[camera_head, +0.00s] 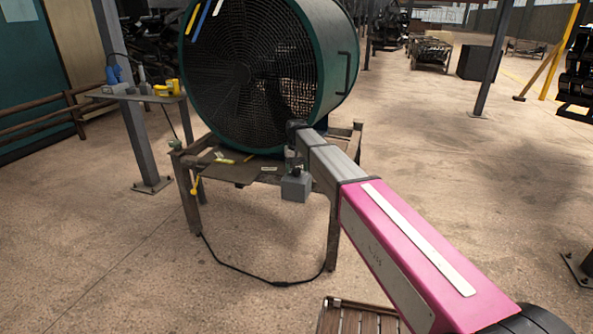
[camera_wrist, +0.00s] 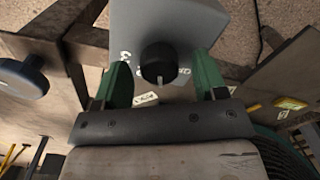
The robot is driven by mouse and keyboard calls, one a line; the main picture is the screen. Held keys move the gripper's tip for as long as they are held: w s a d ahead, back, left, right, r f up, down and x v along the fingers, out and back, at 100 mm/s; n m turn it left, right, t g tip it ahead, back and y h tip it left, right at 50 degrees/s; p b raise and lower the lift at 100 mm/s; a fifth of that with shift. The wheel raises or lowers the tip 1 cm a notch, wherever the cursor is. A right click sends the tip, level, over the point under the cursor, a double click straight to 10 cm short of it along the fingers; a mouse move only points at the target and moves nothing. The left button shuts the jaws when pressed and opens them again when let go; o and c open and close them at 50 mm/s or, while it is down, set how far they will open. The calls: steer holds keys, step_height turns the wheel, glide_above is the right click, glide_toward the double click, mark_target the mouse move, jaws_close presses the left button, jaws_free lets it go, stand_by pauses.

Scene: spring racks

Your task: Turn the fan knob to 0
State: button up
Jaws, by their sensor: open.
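The fan (camera_head: 262,75) is a big dark green drum with a wire grille, standing on a wooden table. Its grey control box (camera_head: 296,187) hangs at the table's front edge. In the wrist view the box (camera_wrist: 168,22) carries a round black knob (camera_wrist: 159,63) with a light pointer mark at its lower edge. White markings beside the knob are partly hidden and I cannot read them. My gripper (camera_wrist: 163,85) is open, with one green finger on each side of the knob and gaps between. In the head view the gripper is at the box, mostly hidden by my arm.
The wooden table (camera_head: 235,172) bears small yellow and green items. A black cable (camera_head: 270,280) runs over the floor below it. A small shelf (camera_head: 140,97) with tools stands at left by a post. A slatted wooden thing (camera_head: 350,320) lies at the bottom.

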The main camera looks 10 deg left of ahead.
steer(key=shift+f, duration=0.5)
steer(key=c, duration=0.9)
steer(key=shift+n, duration=0.3)
steer(key=n, duration=0.3)
steer(key=shift+n, duration=2.1)
